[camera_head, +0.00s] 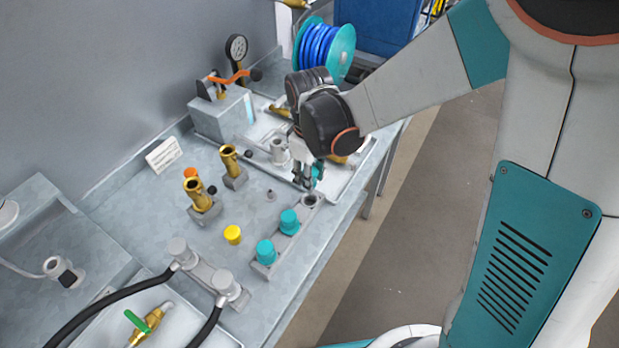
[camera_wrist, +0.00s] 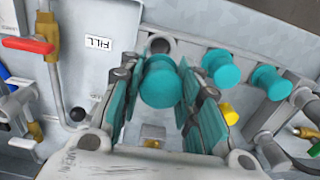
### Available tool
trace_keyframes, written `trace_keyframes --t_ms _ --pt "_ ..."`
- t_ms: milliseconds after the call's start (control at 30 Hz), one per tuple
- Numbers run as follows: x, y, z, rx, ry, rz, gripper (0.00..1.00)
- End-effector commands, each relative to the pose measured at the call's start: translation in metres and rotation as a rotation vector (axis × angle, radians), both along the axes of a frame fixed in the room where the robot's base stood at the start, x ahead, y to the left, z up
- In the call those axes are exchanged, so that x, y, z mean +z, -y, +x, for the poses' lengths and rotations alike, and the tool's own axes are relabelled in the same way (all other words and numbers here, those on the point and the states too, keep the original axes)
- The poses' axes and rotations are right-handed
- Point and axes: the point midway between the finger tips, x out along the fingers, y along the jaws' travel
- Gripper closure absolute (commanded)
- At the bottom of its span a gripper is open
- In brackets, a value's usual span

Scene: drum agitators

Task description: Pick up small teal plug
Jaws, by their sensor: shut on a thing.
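My gripper (camera_head: 307,181) is shut on a teal plug (camera_wrist: 160,84), with one finger on each side of it in the wrist view. In the head view the held plug (camera_head: 319,171) is partly hidden by the fingers. It is just above the end of a grey rack (camera_head: 279,239), by an open round socket (camera_head: 310,199). The socket also shows in the wrist view (camera_wrist: 160,46), apart from the plug. Two other teal plugs, one in the middle (camera_head: 289,221) and one at the near end (camera_head: 266,251), sit upright in the rack.
A yellow cap (camera_head: 232,234) stands left of the rack. Brass fittings (camera_head: 198,193) stand farther left. A shallow tray (camera_head: 343,186) lies behind my gripper. The bench's front edge is close on the right, with open floor beyond. Black hoses (camera_head: 105,302) run at lower left.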

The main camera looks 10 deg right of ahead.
Motion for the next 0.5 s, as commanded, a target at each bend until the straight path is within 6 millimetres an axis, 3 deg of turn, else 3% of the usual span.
trace_keyframes --t_ms 33,200,500 --pt "0.021 0.000 0.000 0.000 0.000 0.000 0.95" --pt "0.063 0.000 0.000 0.000 0.000 0.000 0.95" --pt "0.113 0.000 0.000 0.000 0.000 0.000 0.95"
